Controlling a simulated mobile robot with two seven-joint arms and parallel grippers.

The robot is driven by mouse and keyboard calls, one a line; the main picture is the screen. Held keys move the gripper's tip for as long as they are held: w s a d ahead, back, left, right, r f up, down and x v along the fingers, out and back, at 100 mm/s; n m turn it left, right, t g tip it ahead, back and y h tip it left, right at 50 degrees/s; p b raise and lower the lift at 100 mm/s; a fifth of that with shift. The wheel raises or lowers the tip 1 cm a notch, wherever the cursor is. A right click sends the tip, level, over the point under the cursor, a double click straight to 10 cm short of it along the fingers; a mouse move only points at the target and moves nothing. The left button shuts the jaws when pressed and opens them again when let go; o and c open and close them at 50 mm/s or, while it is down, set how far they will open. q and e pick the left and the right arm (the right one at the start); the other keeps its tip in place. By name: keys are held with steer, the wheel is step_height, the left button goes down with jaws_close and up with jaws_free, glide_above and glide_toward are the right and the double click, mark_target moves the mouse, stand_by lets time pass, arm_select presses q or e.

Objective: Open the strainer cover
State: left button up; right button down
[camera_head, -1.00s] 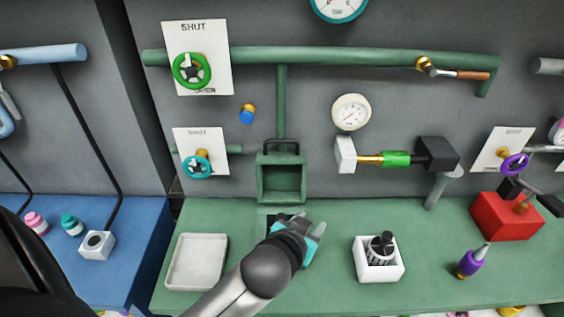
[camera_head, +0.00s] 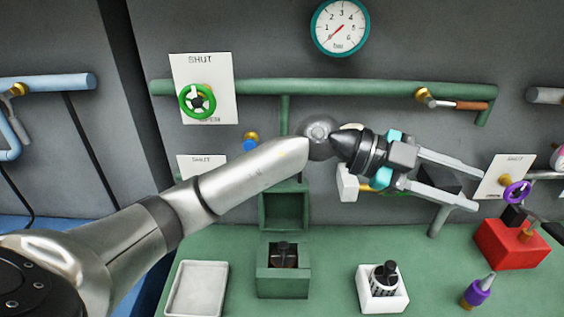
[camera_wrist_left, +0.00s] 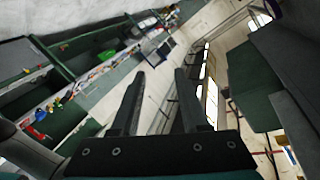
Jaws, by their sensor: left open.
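The strainer is a green box (camera_head: 283,284) on the green bench, open at the top with a dark part with a knob inside. Its green cover (camera_head: 284,228) stands upright behind the box, its hollow inner side facing me. My left gripper (camera_head: 477,191) is open and empty, high up and to the right of the strainer, pointing right. In the left wrist view its two fingers (camera_wrist_left: 160,75) are apart with nothing between them. My right gripper is not in view.
A pale empty tray (camera_head: 197,289) lies left of the strainer. A white holder (camera_head: 382,297) with a black-and-white part stands to its right. A red box (camera_head: 512,243) and a purple bottle (camera_head: 477,291) are further right. Pipes, gauges and valves line the wall behind.

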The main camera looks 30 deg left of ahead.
arm_select(q)
steer(key=w+a+f+n+y, duration=0.2)
steer(key=a+y, duration=0.3)
steer(key=a, duration=0.2)
steer(key=w+a+f+n+y, duration=0.2)
steer(key=a+y, duration=0.3)
steer(key=a, duration=0.3)
steer(key=a+r+n+y, duration=0.4)
steer(key=a+n+y, duration=0.35)
steer(key=a, duration=0.95)
steer(key=shift+m+g, duration=0.4)
steer(key=shift+m, duration=0.05)
steer(key=p+x, duration=0.1)
steer(key=x, duration=1.3)
steer(key=shift+f+p, duration=0.35)
steer(key=shift+p, duration=0.05)
jaws_close()
